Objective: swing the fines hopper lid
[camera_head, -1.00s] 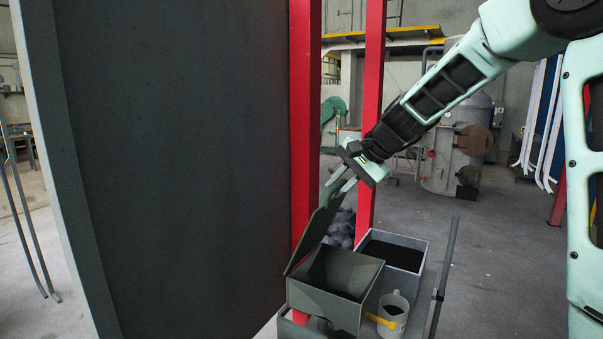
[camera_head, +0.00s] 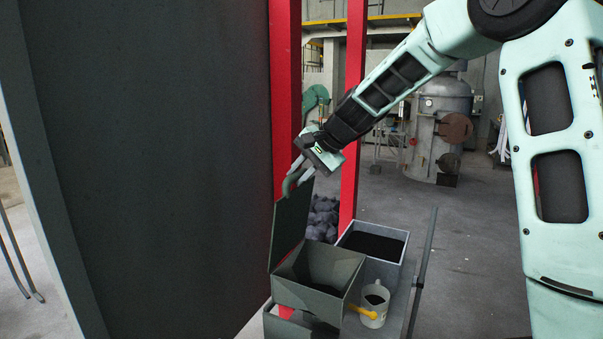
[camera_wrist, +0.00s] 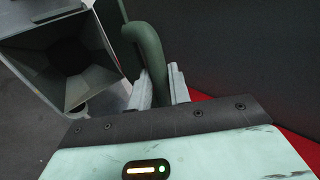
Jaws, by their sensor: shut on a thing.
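The fines hopper (camera_head: 345,298) is a dark grey-green open box with sloping inner walls, low in the middle of the head view; it also shows at the left of the wrist view (camera_wrist: 30,52). Its lid (camera_head: 291,222) stands up steeply from the hopper's left edge, so the mouth is uncovered. A curved green handle (camera_head: 290,184) sits at the lid's top; it also shows in the wrist view (camera_wrist: 147,45). My gripper (camera_head: 299,177) is shut on this handle, with the tube between its fingers (camera_wrist: 160,88). Part of the grip is hidden.
A grey bin (camera_head: 398,272) with dark contents stands behind the hopper. A mug (camera_head: 374,306) and a yellow handle-like piece (camera_head: 361,311) are close to its right. Red posts (camera_head: 354,110) and a large dark panel (camera_head: 150,150) stand close on the left. Open floor (camera_head: 475,240) lies to the right.

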